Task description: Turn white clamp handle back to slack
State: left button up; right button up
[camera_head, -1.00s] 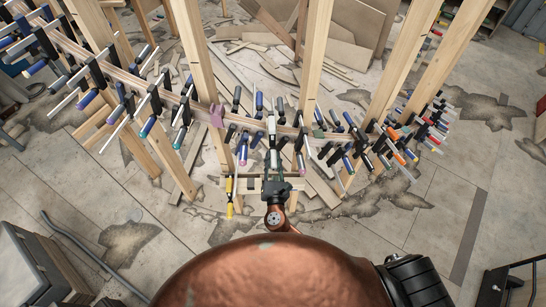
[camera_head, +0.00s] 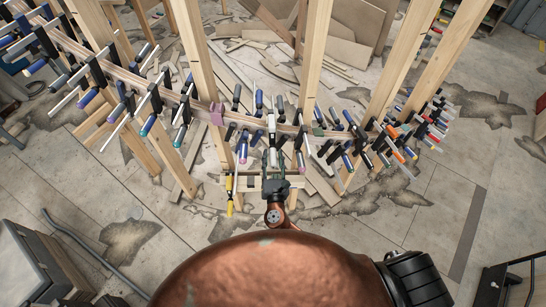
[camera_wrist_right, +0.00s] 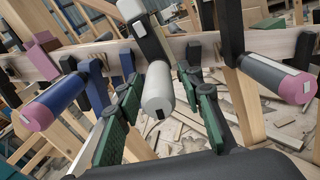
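The white clamp handle (camera_wrist_right: 158,90) is a rounded grip with a dark slot in its end, pointing toward my right wrist camera. In the head view the white clamp (camera_head: 271,124) sits on the curved wooden stringer (camera_head: 205,108), in front of my right gripper. My right gripper (camera_wrist_right: 160,84) is open. Its two green-padded fingers are spread on either side of the white handle, with a visible gap on each side. In the head view the right gripper (camera_head: 273,158) reaches up from below toward the clamp. My left gripper is not in view.
A blue handle with a pink end (camera_wrist_right: 55,103) is close on the left. A grey handle with a pink end (camera_wrist_right: 270,78) is close on the right. Wooden posts (camera_head: 312,70) rise behind the stringer. A yellow clamp (camera_head: 230,194) is left of my right gripper.

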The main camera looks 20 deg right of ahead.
jog(key=shift+s, duration=0.1)
jog(key=v, duration=1.2)
jog(key=v, duration=0.3)
jog(key=shift+s, duration=0.2)
dwell(0.4)
